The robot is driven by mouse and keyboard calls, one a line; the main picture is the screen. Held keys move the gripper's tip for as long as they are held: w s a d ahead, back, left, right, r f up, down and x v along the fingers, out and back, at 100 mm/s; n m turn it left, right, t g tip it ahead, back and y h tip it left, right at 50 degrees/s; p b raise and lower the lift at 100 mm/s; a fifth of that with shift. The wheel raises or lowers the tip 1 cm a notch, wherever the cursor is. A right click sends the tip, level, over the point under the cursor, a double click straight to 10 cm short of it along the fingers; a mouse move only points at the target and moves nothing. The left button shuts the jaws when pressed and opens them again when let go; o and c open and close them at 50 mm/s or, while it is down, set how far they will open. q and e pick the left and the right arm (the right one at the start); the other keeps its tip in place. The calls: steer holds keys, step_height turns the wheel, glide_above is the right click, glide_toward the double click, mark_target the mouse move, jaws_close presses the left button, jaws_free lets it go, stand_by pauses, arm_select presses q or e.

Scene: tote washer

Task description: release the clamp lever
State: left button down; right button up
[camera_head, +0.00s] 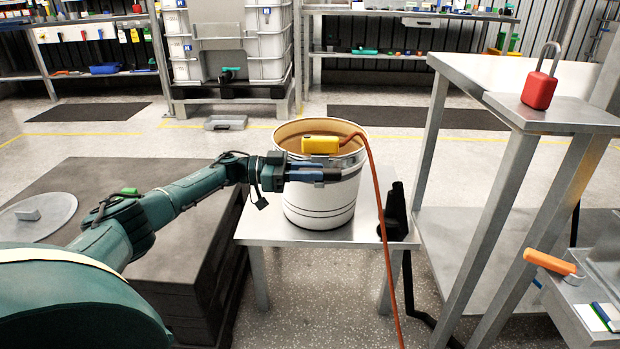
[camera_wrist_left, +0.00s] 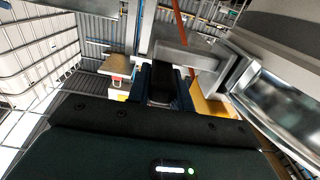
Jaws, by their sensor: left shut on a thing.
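A white drum (camera_head: 322,200) stands open on a small metal table. A yellow clamp body (camera_head: 321,145) with an orange-red cable sits at its rim. My left gripper (camera_head: 330,174) reaches in from the left to the drum's front side, just below the yellow body. Its blue fingers are shut on what looks like the grey clamp lever, mostly hidden by the fingers. In the left wrist view the fingers (camera_wrist_left: 165,88) point at a grey metal bar (camera_wrist_left: 185,58), with the yellow body (camera_wrist_left: 207,108) to the right. My right gripper is not in view.
The small table (camera_head: 265,228) has a black object (camera_head: 395,210) at its right edge. A taller metal bench (camera_head: 560,113) on the right holds a red padlock (camera_head: 539,90). An orange handle (camera_head: 550,262) sticks out at the lower right. A round grey lid (camera_head: 40,218) lies at left.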

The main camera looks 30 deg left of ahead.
arm_select(q)
steer(key=c, duration=1.2)
jaws_free()
steer(key=shift+c, duration=0.2)
steer(key=v, duration=1.3)
steer(key=shift+p, duration=0.35)
steer(key=shift+s+r, duration=0.1)
